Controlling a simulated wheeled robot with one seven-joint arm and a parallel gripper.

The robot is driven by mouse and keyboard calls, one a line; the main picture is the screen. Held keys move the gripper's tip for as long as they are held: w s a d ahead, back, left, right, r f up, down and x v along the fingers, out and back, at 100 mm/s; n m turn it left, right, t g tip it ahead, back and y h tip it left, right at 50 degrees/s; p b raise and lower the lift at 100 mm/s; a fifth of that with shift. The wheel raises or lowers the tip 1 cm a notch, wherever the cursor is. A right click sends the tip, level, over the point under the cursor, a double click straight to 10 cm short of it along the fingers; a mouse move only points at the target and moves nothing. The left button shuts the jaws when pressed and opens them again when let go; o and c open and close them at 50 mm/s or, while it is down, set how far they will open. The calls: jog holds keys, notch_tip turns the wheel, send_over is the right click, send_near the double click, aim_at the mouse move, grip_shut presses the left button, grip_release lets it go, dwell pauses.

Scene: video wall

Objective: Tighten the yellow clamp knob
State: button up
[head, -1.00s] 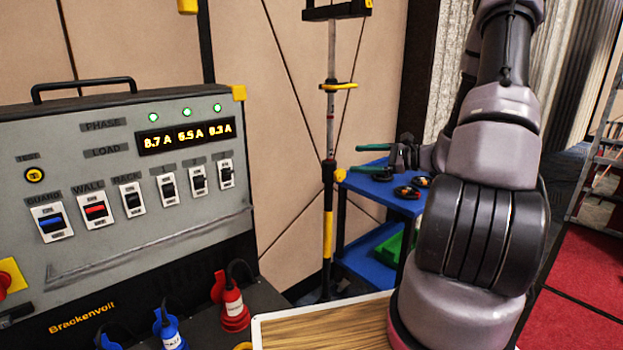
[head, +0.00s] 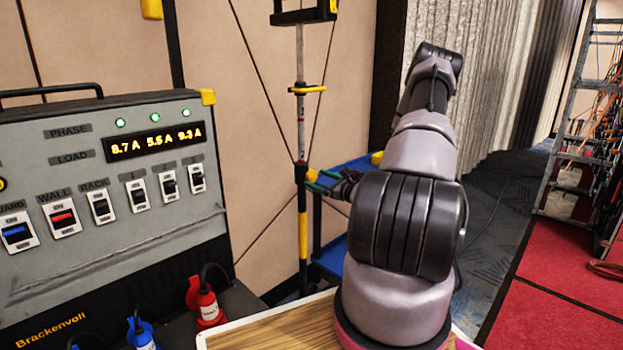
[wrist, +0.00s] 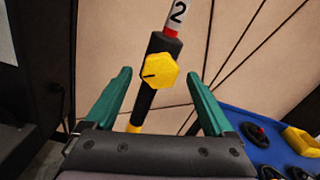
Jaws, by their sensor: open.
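The yellow clamp knob (wrist: 160,70) is a faceted knob with a dark line on its face, on a black collar (wrist: 150,98) of an upright pole. In the wrist view it shows between the two teal fingers of my gripper (wrist: 159,76), with a gap on each side. My gripper is open and empty. In the head view my gripper (head: 321,182) is small, close to the pole, with the knob (head: 311,175) by its fingers. Whether the fingers reach around the knob in depth is hard to tell.
A blue cart (wrist: 243,122) with tools and a yellow item (wrist: 301,141) stands to the right of the pole. A grey power box (head: 110,180) with switches is at left. Thin dark cables slant across the wall behind. A ladder (head: 575,150) stands far right.

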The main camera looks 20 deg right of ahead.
aim_at(314, 178)
jog(key=shift+x, duration=1.6)
jog(key=shift+c, duration=0.3)
jog(key=c, duration=1.3)
jog(key=shift+m, duration=0.4)
jog(key=m, duration=0.2)
jog(key=shift+m, duration=2.2)
